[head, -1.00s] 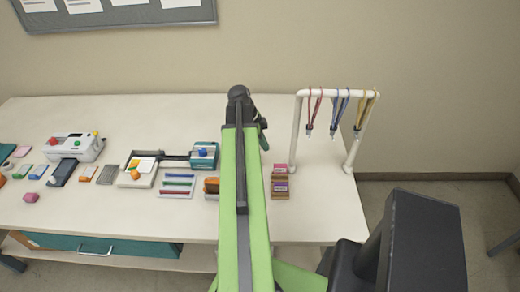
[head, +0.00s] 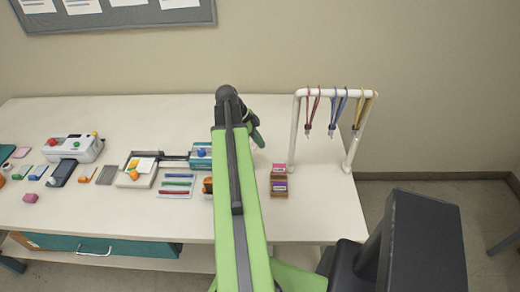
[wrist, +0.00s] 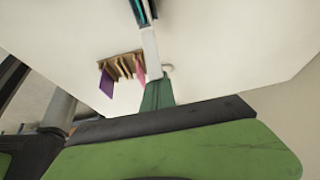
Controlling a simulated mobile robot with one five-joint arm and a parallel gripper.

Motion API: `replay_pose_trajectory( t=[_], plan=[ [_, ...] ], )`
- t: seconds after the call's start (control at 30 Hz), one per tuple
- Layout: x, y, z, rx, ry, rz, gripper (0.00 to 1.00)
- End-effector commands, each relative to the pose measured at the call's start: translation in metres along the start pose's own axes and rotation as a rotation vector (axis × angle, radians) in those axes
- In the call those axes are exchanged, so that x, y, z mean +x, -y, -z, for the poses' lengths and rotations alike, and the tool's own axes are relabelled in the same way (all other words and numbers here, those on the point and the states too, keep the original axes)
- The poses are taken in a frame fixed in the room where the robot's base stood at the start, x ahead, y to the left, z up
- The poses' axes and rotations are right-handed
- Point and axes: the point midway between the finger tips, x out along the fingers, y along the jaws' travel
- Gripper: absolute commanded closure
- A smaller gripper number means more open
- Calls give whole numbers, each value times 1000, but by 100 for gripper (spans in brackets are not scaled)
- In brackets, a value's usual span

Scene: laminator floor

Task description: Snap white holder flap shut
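My gripper (head: 256,136) is at the far end of my green arm, over the table right of the teal box; the arm mostly hides it, and I cannot tell whether it is open or shut. A small pale piece shows beside it in the head view, too small to identify. In the wrist view, a narrow white piece (wrist: 151,52) stands between a teal-and-dark part above and a green part below. I cannot tell whether it is the white holder or whether it is held. No flap can be made out.
A wooden card rack (head: 279,188) with pink and purple cards stands right of my arm; it also shows in the wrist view (wrist: 121,58). A white stand (head: 296,130) carries red, blue and yellow lanyards. The teal box (head: 200,162), pen tray and laminator (head: 75,148) are left.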

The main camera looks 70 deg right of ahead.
Motion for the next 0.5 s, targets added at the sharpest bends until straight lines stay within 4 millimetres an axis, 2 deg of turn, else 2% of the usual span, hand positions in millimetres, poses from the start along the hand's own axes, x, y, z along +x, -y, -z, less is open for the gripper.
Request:
replay_pose_trajectory(
  t=[0.03, 0.37, 0.5],
  plan=[
    [-4, -3, -41, -19, 134, -10, 100],
    [-9, -3, -52, -18, 134, -11, 100],
    [-12, -3, -47, -15, 132, -13, 100]
  ],
)
